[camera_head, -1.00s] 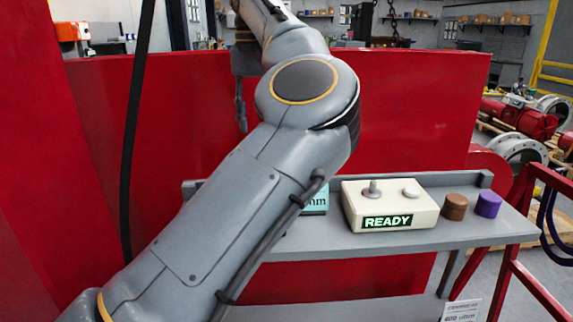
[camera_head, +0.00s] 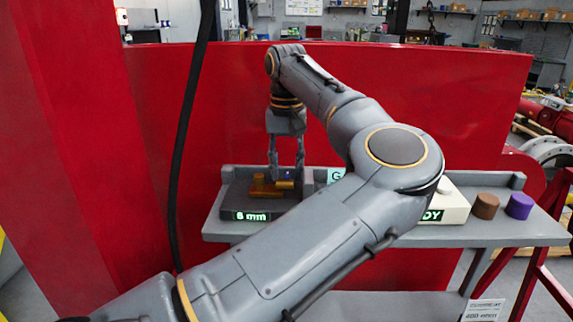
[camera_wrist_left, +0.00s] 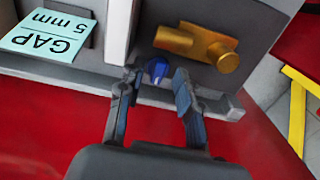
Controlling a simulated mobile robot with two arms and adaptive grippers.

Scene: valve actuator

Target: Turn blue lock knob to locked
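The blue lock knob (camera_wrist_left: 157,69) is small and round. In the left wrist view it sits beside the brass fitting (camera_wrist_left: 197,46), between my left fingertips. In the head view only a small speck of the knob (camera_head: 287,174) shows between the fingers. My left gripper (camera_head: 286,176) points down at the dark box with the "6 mm" display (camera_head: 251,216). Its fingers are apart, one on each side of the knob; in the wrist view the gripper (camera_wrist_left: 156,76) shows gaps at the knob, and I cannot tell whether either finger touches it. My right gripper is not in view.
A teal "GAP 5 mm" card (camera_wrist_left: 48,37) lies beside the box. The grey shelf (camera_head: 480,245) also carries a cream box (camera_head: 455,207), partly behind my arm, a brown cylinder (camera_head: 485,205) and a purple one (camera_head: 519,206). A red panel (camera_head: 225,120) stands behind.

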